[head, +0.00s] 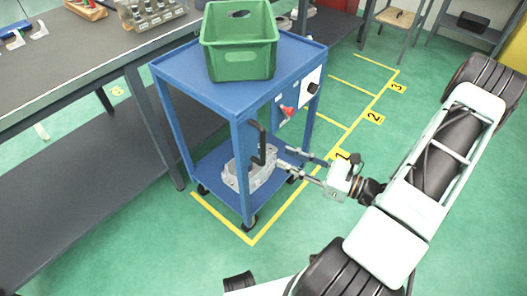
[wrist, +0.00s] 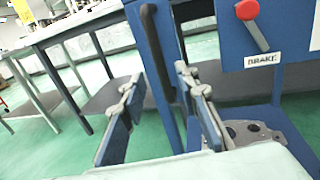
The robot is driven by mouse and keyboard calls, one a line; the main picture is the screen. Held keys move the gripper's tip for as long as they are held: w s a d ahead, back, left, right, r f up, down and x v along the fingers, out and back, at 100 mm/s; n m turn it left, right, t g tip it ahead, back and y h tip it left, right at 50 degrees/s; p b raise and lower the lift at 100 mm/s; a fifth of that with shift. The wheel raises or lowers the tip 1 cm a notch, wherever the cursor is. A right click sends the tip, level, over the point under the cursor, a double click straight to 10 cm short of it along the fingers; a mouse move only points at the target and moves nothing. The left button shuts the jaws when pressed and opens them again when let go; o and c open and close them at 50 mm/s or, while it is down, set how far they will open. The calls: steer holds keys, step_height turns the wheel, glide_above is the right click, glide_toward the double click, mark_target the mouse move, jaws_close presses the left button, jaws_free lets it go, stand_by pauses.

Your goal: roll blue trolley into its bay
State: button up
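The blue trolley (head: 240,98) stands upright beside the workbench, within the yellow lines of the bay marked 1 (head: 254,238). A green crate (head: 240,62) is on its top, and a grey casting (head: 250,172) is on its lower shelf. Its black upright handle (head: 260,145) is at the near corner. A red brake lever (head: 287,111) is on the side panel; it also shows in the wrist view (wrist: 252,22), above a BRAKE label. My gripper (head: 284,157) is open near the handle. In the wrist view, the handle (wrist: 150,40) appears between its fingers; contact cannot be told.
A long grey workbench (head: 80,75) runs close along the trolley's left, with a lower shelf beneath. Bays marked 2 (head: 374,118) and 3 (head: 397,87) lie empty behind, to the right. Green floor is clear in front. A stool (head: 398,18) stands far back.

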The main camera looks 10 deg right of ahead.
steer(key=b, duration=0.1)
glide_above(263, 162)
steer(key=shift+w+d, duration=0.1)
steer(key=shift+w, duration=0.35)
jaws_close()
